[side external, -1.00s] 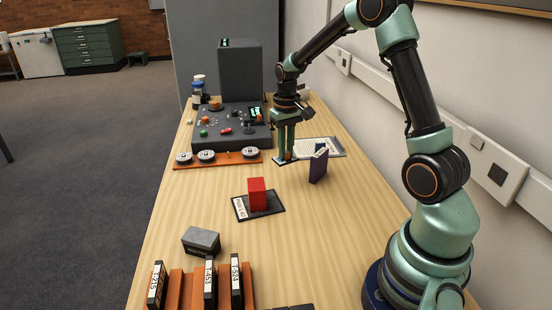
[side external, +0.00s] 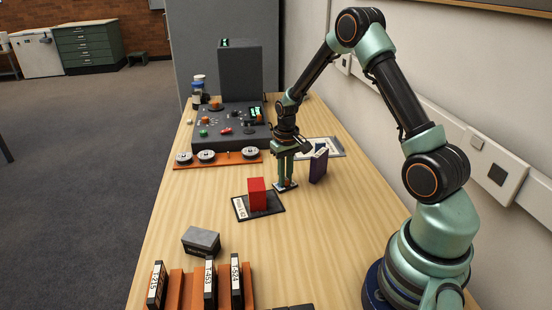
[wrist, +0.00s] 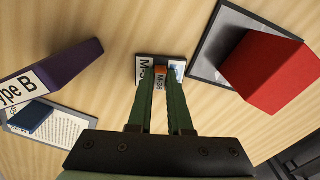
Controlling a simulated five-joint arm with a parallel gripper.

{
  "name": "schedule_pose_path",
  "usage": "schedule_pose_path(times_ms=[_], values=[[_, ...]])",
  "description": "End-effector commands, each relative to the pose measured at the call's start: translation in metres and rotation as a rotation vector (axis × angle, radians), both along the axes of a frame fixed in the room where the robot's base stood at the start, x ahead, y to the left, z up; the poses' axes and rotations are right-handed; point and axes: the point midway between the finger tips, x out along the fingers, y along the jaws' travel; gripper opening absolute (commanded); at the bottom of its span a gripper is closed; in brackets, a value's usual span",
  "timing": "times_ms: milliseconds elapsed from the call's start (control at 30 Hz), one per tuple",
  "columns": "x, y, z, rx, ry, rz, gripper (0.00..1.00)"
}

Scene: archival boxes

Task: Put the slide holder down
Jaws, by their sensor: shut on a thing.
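The slide holder (side external: 287,187) is a small flat dark piece with white labels, one reading M-36, and an orange grip part. My gripper (side external: 286,180) is shut on it, fingers pointing down. In the wrist view the holder (wrist: 146,74) shows at the fingertips (wrist: 161,82), its near part hidden by the fingers. It is at or just above the wooden table (side external: 225,228); I cannot tell whether it touches. It is between a red block (side external: 257,194) and a purple Type B box (side external: 318,166).
The red block stands on a dark labelled mat (side external: 274,206). A printed sheet (side external: 332,147) lies behind the purple box. A control console (side external: 222,132) and an orange rack of reels (side external: 232,161) are farther back. A grey box (side external: 201,241) and labelled cases (side external: 209,282) are nearer.

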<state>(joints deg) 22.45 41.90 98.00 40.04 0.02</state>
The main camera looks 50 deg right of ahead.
Motion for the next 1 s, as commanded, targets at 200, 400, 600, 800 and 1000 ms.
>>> schedule_pose_path(times_ms=[200, 400, 600, 800, 1000], values=[[0.000, 0.000, -0.003, 0.000, -0.001, 0.000, 0.47], [0.000, 0.000, -0.003, 0.000, 0.000, 0.000, 0.47], [0.000, 0.000, 0.003, 0.000, -0.001, 0.000, 0.47], [0.001, 0.000, 0.036, -0.002, -0.005, 0.000, 0.47], [0.001, 0.000, 0.078, -0.002, -0.006, 0.000, 0.47]])
